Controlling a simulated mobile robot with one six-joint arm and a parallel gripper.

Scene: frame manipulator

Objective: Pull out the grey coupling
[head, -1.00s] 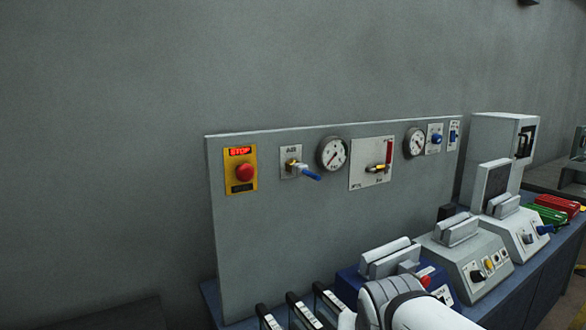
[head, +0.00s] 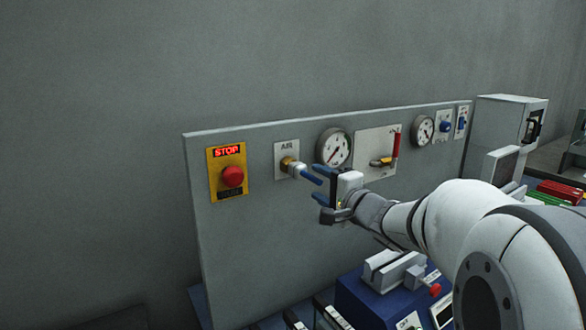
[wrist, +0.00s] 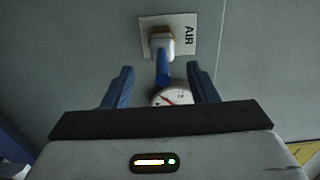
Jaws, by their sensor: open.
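The grey coupling (head: 298,169) sits on a brass fitting (head: 286,163) on the AIR plate of the upright panel. A short blue hose (head: 311,180) leads out from it. In the wrist view, the coupling (wrist: 162,45) is at the top centre, with the blue hose (wrist: 162,70) pointing towards me. My gripper (head: 319,185) is open, in front of and to the right of the coupling. In the wrist view, its blue fingers (wrist: 160,70) stand either side of the hose, apart from it. Nothing is held.
A red stop button (head: 233,176) on a yellow plate is left of the AIR plate. A round gauge (head: 334,147) is close on the right, then a red-handled valve (head: 382,161). A blue-based device (head: 375,300) stands on the bench below my arm.

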